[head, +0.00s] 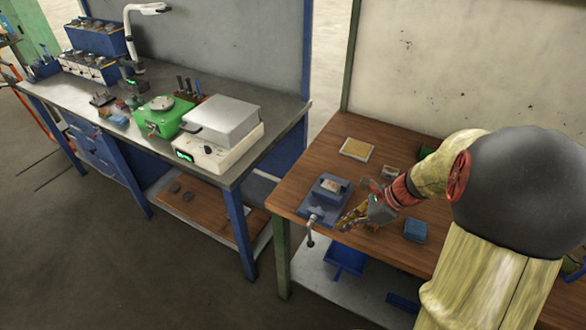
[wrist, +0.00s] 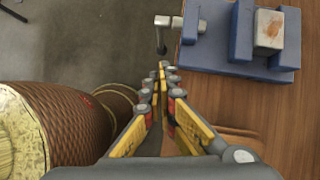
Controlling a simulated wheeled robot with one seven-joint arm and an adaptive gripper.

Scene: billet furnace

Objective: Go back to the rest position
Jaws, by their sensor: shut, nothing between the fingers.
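My gripper (head: 350,221) is above the front left part of the wooden workbench (head: 310,160) in the head view. In the wrist view my gripper (wrist: 162,70) has its yellow and black fingers together at the tips, with nothing between them. A blue vise (head: 325,195) is just beyond the fingertips at the bench's left edge. The vise also shows in the wrist view (wrist: 238,50), with a small pale, rust-marked block (wrist: 269,30) in it. The fingers look apart from the vise handle (wrist: 163,22).
A blue block (head: 415,231) and a yellowish flat piece (head: 357,149) lie on the wooden bench. A metal-topped bench (head: 90,83) on the left carries a green device (head: 163,117) and a white device with a grey lid (head: 222,125). Open floor (head: 100,270) lies at the lower left.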

